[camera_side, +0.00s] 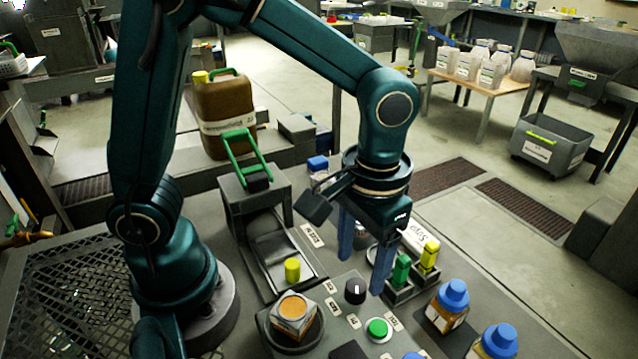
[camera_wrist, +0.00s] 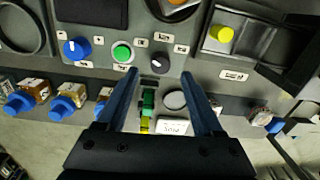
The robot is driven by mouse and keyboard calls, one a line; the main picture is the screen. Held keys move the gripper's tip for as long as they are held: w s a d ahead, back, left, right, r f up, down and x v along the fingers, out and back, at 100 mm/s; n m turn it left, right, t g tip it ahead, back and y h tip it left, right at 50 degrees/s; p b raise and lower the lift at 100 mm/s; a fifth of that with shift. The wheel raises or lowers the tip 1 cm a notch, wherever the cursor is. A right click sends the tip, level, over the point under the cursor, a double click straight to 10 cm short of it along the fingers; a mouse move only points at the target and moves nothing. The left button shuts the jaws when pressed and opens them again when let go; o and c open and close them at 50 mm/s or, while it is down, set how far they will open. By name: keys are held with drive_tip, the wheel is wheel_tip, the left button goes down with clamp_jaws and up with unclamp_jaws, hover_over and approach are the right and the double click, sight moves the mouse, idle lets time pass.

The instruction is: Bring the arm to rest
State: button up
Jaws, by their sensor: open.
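My gripper (camera_side: 363,255) is open and empty, with its two blue fingers pointing down over the worktop. In the wrist view the fingers (camera_wrist: 160,82) are spread apart, with the control panel and a small tray beyond them. A green piece (camera_side: 401,269) and a yellow piece (camera_side: 429,256) stand in the small tray (camera_side: 408,294), just right of the near finger in the side view. The fingers seem to hold nothing. Whether a fingertip touches the worktop cannot be told.
A black knob (camera_side: 355,290) and a green button (camera_side: 377,328) lie close below the fingers. Blue-capped bottles (camera_side: 452,304) stand at the right edge. A box with orange contents (camera_side: 293,314) and a yellow cylinder (camera_side: 292,270) stand left. A green-handled machine (camera_side: 251,190) rises behind.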

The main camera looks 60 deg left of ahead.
drive_tip(key=shift+r, duration=0.35)
drive_tip(key=s+a+r+t, duration=0.5)
drive_tip(key=s+a+r, duration=0.1)
drive_tip(key=a, duration=0.1)
drive_tip(key=shift+a+r+m+t+h, duration=0.2)
drive_tip(key=shift+m+t+h, duration=0.1)
drive_tip(key=shift+m, duration=0.1)
drive_tip(key=shift+s, duration=0.1)
idle(0.8)
